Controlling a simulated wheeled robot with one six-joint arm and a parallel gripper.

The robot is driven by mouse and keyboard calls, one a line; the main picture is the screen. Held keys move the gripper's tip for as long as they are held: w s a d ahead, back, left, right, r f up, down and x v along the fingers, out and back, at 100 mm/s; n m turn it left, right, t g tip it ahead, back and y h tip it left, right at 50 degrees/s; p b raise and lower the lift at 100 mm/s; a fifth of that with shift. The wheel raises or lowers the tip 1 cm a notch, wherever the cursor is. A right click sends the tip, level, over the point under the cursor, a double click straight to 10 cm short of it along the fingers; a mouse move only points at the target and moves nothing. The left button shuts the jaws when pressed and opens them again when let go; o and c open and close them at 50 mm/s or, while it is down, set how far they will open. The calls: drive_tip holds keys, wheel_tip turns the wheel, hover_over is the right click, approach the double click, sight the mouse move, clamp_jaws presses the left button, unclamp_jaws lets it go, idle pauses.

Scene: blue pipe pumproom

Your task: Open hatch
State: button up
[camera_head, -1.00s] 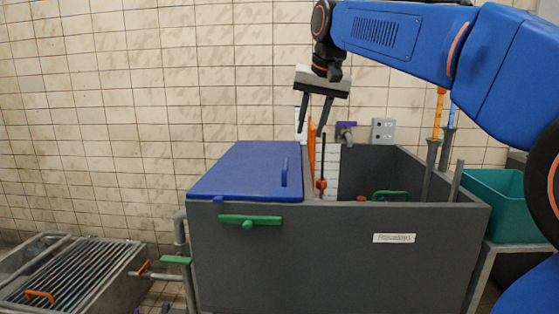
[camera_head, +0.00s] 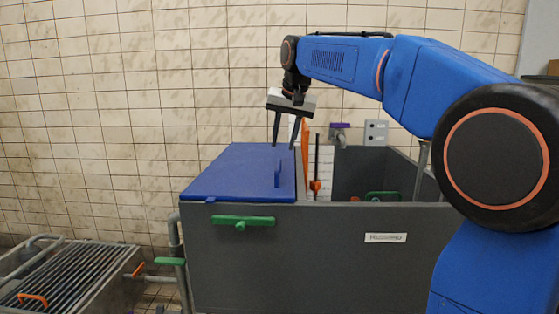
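The hatch is a blue lid (camera_head: 235,172) lying shut over the left part of a dark grey tank (camera_head: 300,255). Its upright blue handle (camera_head: 278,174) stands near the lid's right edge. My gripper (camera_head: 284,146) points down above the lid's back right part, with its two dark fingers spread apart and nothing between them.
A green bar handle (camera_head: 243,220) is on the tank's front. The tank's right part is open, with an orange upright piece (camera_head: 305,150) beside the lid and a green handle (camera_head: 383,196) inside. A purple-handled tap (camera_head: 340,130) is on the wall. A metal grating (camera_head: 65,275) lies at left.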

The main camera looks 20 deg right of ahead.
sight(278, 165)
drive_tip(key=x, duration=0.8)
clamp_jaws()
